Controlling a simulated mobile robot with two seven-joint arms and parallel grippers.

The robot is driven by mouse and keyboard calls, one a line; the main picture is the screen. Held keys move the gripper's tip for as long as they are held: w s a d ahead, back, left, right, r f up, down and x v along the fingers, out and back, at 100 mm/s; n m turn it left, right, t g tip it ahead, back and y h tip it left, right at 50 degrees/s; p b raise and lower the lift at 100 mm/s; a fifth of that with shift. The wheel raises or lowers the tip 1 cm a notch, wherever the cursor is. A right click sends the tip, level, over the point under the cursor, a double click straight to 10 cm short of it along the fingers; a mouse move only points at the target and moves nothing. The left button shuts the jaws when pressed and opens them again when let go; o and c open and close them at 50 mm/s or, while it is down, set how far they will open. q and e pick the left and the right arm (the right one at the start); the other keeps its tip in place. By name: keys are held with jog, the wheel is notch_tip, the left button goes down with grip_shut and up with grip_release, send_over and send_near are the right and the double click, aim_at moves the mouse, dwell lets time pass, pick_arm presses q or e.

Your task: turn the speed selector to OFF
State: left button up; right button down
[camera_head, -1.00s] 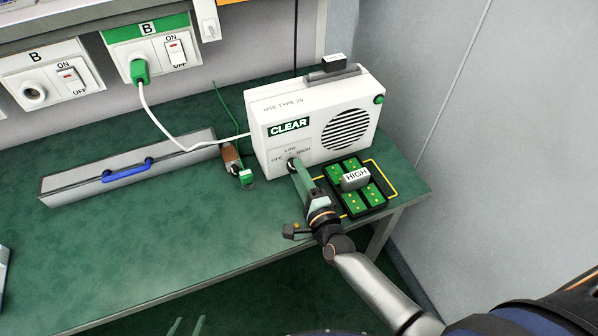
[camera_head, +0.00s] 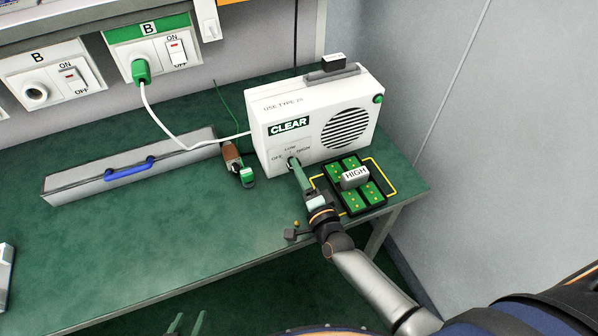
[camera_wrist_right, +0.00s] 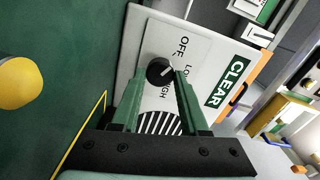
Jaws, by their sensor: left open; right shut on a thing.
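The speed selector is a round black knob (camera_wrist_right: 160,70) on the front of a white unit (camera_head: 262,140), with OFF, LOW and HIGH printed around it. In the wrist view its pale mark seems to point toward the OFF–LOW side; the exact setting is hard to tell. My right gripper (camera_head: 294,164) reaches the knob from the front, its green fingers (camera_wrist_right: 160,78) shut on either side of it. In the head view the fingers partly cover the knob. My left gripper (camera_head: 187,322) is open and empty at the bottom edge, well away from the unit.
A long grey box (camera_head: 75,188) stands further left. The table's front middle is clear.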

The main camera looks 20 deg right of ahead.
jog(key=shift+c, duration=2.1)
grip_release()
jog(key=s, duration=0.8)
jog(key=s+d, duration=0.1)
jog(key=s, duration=0.3)
jog(key=shift+s, duration=0.3)
